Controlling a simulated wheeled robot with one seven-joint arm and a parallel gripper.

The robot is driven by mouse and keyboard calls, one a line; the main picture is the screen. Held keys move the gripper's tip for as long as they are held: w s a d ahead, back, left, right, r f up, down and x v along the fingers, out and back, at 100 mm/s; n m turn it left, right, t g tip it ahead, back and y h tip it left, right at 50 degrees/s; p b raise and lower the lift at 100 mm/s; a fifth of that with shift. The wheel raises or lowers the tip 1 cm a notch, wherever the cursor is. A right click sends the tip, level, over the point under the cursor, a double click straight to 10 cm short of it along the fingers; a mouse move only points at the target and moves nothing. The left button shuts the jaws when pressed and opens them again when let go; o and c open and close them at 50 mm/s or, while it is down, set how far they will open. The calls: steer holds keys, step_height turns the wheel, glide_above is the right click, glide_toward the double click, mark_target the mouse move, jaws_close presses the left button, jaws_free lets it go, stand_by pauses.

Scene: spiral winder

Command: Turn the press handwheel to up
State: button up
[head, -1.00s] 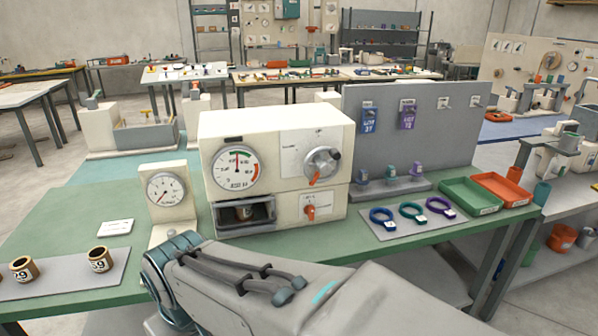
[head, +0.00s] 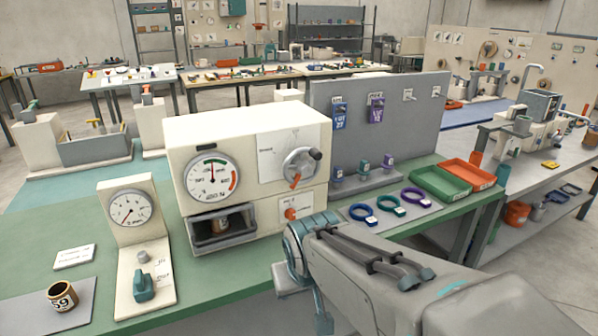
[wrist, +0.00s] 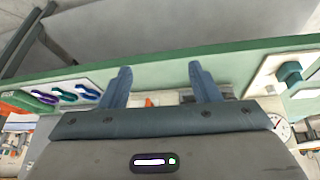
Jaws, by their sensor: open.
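The cream press box (head: 245,150) stands on the green bench. The pointer slants down and left. Below it is a small orange knob (head: 291,213). A dial (head: 212,178) and an open chamber (head: 222,228) holding a dark cup are at the left. My gripper (wrist: 160,74) shows open and empty in the wrist view, with the bench edge beyond its fingers.
A gauge stand (head: 132,220) with a teal lever is left of the press. A grey panel (head: 385,125) with tags, several coloured rings (head: 390,208) and green (head: 440,183) and orange (head: 470,174) trays are at the right. A labelled cup (head: 62,296) sits at front left.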

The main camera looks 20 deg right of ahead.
steer(key=w+d+r+m+t+h+b, duration=0.25)
steer(key=w+d+t, duration=0.35)
steer(key=w+d, duration=0.45)
steer(key=n+t+y+b, duration=0.2)
steer(key=t+y, duration=0.2)
steer(key=t, duration=0.3)
glide_toward(308, 173)
steer(key=w, duration=0.9)
steer(key=shift+a+f+p, duration=0.1)
steer(key=shift+p, duration=0.3)
steer(key=c, duration=1)
